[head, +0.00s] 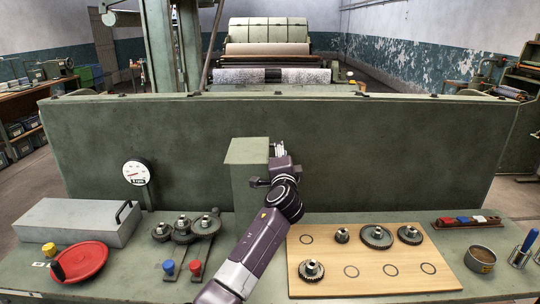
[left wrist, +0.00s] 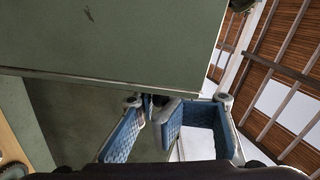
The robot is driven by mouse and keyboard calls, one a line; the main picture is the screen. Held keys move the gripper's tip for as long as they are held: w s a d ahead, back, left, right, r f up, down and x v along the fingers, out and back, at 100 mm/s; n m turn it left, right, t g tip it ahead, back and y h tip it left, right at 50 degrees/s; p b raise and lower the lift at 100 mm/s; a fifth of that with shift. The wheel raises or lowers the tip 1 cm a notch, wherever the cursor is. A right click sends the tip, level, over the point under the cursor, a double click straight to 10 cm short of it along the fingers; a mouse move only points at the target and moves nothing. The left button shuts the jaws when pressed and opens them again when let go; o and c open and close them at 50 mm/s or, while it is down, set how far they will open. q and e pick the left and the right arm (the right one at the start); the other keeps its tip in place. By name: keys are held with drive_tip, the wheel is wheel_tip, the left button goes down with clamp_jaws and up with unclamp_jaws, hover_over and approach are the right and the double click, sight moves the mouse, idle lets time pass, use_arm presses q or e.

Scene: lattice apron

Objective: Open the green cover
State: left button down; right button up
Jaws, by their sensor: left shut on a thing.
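The green cover (head: 246,151) is the box-like green piece standing against the large green panel, at the middle of the head view. Its flat top and front face show, and it looks closed. In the left wrist view the green cover (left wrist: 110,40) fills the upper left as a broad plate with a straight lower edge. My left gripper (head: 279,149) is at the right side of the cover. In the left wrist view its blue-padded fingers (left wrist: 158,108) are close together at the cover's edge, shut on it; the exact grip point is partly hidden. My right gripper is out of view.
A wooden board (head: 390,282) with gears lies right of my arm. Gears on a bracket (head: 184,228), a red disc (head: 80,262), a grey box (head: 75,220) and a gauge (head: 136,172) are on the left. A tin (head: 480,260) stands at right. Room above the cover is clear.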

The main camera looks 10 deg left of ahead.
use_arm(q)
drive_tip(key=shift+w+d+f+m+b, duration=0.15)
drive_tip(key=shift+d+f+m+b, duration=0.05)
drive_tip(key=shift+d+f, duration=0.35)
drive_tip(key=shift+w+d+f+m+b, duration=0.15)
drive_tip(key=shift+d+f+m+b, duration=0.05)
drive_tip(key=shift+d+f, duration=0.3)
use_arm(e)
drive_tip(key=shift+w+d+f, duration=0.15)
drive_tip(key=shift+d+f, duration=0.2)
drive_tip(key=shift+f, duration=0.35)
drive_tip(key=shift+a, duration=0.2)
use_arm(q)
drive_tip(key=c, duration=2.2)
unclamp_jaws()
drive_tip(key=shift+s+r, duration=0.1)
drive_tip(key=shift+o, duration=0.9)
drive_tip(key=shift+a+r, duration=0.15)
drive_tip(key=v, duration=1.2)
drive_tip(key=shift+d, duration=0.2)
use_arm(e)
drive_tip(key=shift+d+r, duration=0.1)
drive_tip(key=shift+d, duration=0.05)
